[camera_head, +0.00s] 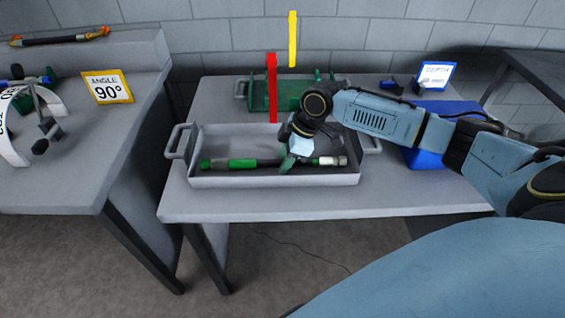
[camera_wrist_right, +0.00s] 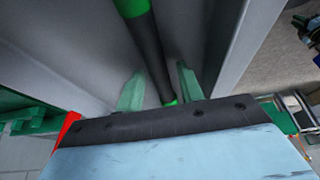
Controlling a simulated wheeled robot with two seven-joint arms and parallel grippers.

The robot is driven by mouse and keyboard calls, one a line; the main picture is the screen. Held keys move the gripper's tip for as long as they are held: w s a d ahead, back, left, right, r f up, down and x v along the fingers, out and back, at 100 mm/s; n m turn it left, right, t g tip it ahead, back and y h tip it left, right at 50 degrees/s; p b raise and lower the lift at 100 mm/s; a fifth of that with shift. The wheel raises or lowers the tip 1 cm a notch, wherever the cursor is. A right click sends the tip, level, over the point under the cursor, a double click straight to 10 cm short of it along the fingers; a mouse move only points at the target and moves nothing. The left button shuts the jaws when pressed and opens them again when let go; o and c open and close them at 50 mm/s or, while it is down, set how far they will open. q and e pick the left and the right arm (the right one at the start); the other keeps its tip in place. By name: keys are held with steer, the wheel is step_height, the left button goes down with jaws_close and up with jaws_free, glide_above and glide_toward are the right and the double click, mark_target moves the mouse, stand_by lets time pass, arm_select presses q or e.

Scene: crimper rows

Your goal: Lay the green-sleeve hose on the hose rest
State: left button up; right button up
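The green-sleeve hose (camera_head: 243,163) lies lengthwise in a grey tray (camera_head: 270,181). It is black with a green sleeve left of middle and a pale fitting at its right end. My right gripper (camera_head: 287,166) reaches down into the tray over the hose, right of the sleeve. In the right wrist view, its two green fingers (camera_wrist_right: 160,90) are apart, with the dark hose (camera_wrist_right: 147,45) running between them. A gap shows beside the hose, so they do not look closed on it. My left gripper is not in view. I cannot clearly identify the hose rest.
A green tray (camera_head: 257,95) stands behind the grey one, with red (camera_head: 272,90) and yellow (camera_head: 292,40) upright bars nearby. A blue bin (camera_head: 425,155) is at right. The left bench holds an angle sign (camera_head: 107,87) and an orange-ended hose (camera_head: 60,38) on a ledge.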

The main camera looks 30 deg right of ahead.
jaws_close()
steer(key=shift+r, duration=0.1)
